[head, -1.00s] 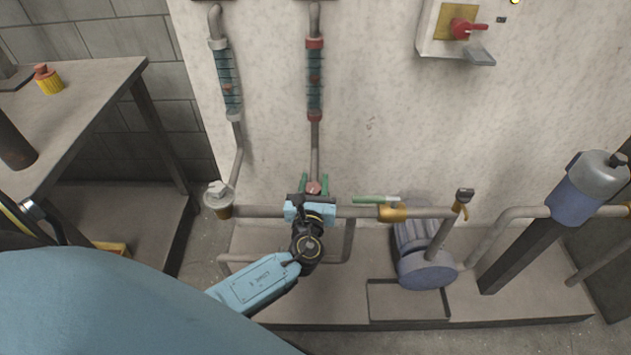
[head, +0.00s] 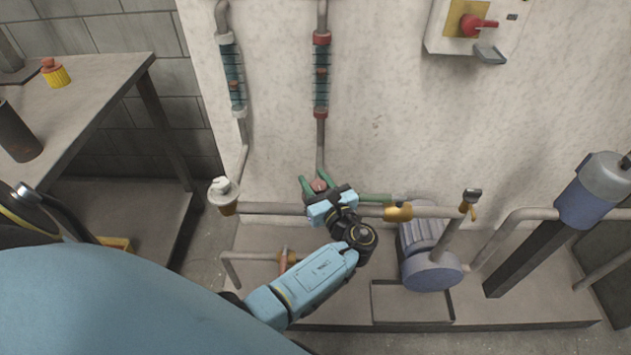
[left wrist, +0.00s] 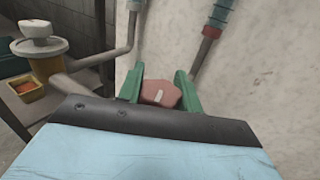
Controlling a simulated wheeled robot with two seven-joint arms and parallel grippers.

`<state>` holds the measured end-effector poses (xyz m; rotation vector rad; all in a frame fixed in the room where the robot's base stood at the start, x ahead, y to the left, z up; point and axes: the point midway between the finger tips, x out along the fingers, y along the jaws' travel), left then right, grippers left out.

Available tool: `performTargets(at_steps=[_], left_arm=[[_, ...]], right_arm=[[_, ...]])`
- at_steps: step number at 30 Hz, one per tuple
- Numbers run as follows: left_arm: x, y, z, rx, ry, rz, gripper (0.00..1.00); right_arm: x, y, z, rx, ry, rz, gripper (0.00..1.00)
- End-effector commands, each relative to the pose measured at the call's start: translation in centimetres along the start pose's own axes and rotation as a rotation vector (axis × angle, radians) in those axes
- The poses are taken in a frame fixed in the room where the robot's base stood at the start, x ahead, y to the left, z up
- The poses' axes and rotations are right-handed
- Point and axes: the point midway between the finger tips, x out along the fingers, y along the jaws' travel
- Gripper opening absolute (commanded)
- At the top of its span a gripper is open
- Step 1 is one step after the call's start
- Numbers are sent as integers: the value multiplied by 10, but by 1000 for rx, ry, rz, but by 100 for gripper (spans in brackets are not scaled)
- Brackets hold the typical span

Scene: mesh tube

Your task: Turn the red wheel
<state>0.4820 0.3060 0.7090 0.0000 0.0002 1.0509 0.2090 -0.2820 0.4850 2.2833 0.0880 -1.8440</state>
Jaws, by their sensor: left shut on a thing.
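The red wheel (head: 319,187) is a small, dull red knob at the foot of the middle pipe, low on the pale wall. In the left wrist view the wheel (left wrist: 161,94) has a short pale mark on its face. My left gripper (head: 318,183) has green fingers, one on each side of the wheel, and is shut on it. In the left wrist view the fingers of the left gripper (left wrist: 160,88) flank the wheel, and the dark gripper edge hides its lower part. The gripper body is tilted in the head view. My right gripper is not in view.
A blue pump (head: 430,270) stands lower right. A white-capped fitting (head: 222,191) is at left. A red switch (head: 473,25) is on the wall above.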

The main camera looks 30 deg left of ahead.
Motion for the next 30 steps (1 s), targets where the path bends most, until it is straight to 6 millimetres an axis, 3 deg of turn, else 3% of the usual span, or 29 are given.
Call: performTargets(at_steps=[12,13,17,26,30], left_arm=[[0,0,0,0,1,6,12],[0,0,0,0,1,6,38],[0,0,0,0,0,6,55],[-1,0,0,0,0,5,57],[-12,0,0,1,1,4,57]], right_arm=[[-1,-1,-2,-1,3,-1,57],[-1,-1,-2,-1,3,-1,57],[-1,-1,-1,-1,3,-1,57],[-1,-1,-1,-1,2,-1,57],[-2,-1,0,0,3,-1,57]])
